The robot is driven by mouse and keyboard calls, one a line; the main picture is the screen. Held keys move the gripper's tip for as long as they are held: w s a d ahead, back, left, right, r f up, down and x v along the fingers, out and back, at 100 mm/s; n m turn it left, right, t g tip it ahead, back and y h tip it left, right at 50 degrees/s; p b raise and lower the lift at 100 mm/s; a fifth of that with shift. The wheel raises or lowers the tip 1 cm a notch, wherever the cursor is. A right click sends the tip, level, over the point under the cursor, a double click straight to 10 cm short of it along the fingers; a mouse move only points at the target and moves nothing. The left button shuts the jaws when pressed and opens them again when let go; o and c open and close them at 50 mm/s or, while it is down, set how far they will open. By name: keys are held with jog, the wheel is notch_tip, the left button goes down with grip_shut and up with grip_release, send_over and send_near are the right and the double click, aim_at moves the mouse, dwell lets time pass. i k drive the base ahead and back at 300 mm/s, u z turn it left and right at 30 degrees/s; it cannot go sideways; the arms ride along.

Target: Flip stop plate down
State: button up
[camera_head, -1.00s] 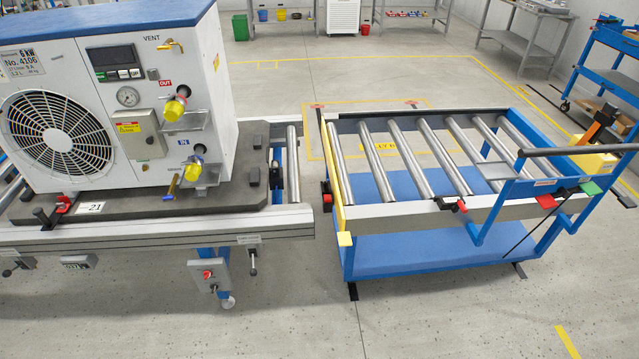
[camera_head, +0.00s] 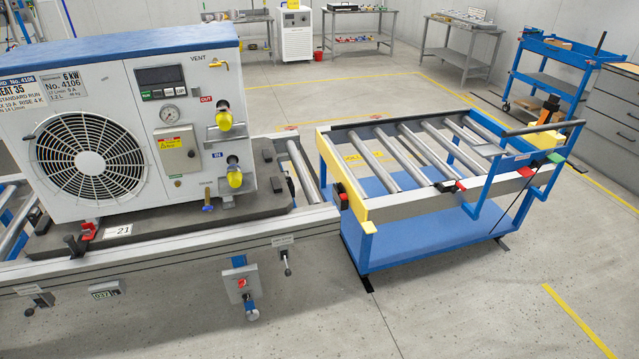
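A yellow plate (camera_head: 343,183), which looks like the stop plate, stands along the left end of the roller cart (camera_head: 402,208), on the side facing the pump station. It appears upright, rising to about the height of the rollers; its hinge or latch cannot be made out. A small red and black part (camera_head: 341,190) sits beside it. The cart's steel rollers (camera_head: 403,153) are bare. My gripper is not in view.
A heat pump unit (camera_head: 110,130) stands on a dark pallet (camera_head: 170,232) on the station at left. The station's rail end (camera_head: 315,222) lies close to the cart. A control box (camera_head: 240,283) hangs below. The floor (camera_head: 470,310) in front is clear.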

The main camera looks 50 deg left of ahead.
aim_at(359, 209)
jog(key=u, duration=1.65)
jog(key=i, duration=0.5)
jog(key=u, duration=0.4)
jog(key=k, duration=0.9)
jog(key=u, duration=0.55)
jog(key=k, duration=0.4)
jog(key=z, duration=0.5)
jog(key=i, duration=0.65)
jog(key=z, duration=0.7)
jog(key=i, duration=0.85)
jog(key=u, duration=0.85)
jog(key=i, duration=0.5)
jog(key=u, duration=0.45)
